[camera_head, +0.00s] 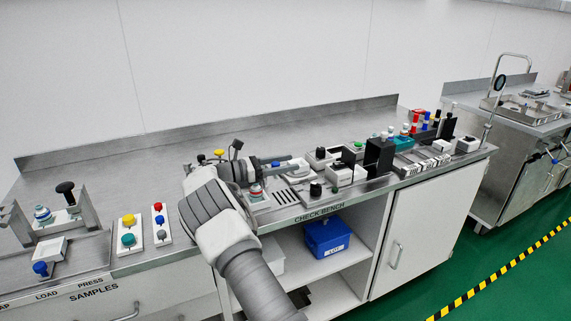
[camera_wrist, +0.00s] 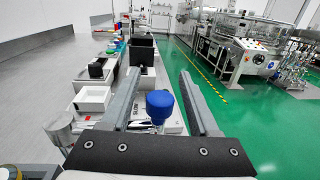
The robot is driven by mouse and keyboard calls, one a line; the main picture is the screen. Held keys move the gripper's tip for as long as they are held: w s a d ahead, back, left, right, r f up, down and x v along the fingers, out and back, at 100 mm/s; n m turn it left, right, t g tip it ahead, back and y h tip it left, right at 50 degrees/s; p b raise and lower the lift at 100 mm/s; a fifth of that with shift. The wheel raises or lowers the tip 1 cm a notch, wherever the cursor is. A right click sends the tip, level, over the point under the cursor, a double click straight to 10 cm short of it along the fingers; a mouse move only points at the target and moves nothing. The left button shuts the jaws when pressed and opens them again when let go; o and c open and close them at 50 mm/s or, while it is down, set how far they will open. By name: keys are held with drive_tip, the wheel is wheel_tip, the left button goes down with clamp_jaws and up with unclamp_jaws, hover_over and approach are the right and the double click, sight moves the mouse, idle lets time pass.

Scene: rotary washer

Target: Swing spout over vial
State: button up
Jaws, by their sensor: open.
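My gripper (camera_wrist: 160,75) is open. In the wrist view its two grey fingers stand apart, one on each side of a blue knob (camera_wrist: 160,103), with visible gaps between knob and fingers. The knob sits on a pale base. In the head view my gripper (camera_head: 284,164) reaches right, low over the check bench, and the blue knob shows small near its fingers (camera_head: 275,164). A steel cylinder (camera_wrist: 61,130) stands left of the fingers in the wrist view. I cannot clearly make out the spout or the vial; my arm and gripper hide part of that area.
White trays, a black block (camera_head: 379,157) and colored-cap items stand to the right. The back of the bench is mostly clear.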

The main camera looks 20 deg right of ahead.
drive_tip(key=w+a+b, duration=0.1)
drive_tip(key=a+b, duration=0.1)
drive_tip(key=a, duration=1.5)
drive_tip(key=shift+w+a, duration=0.15)
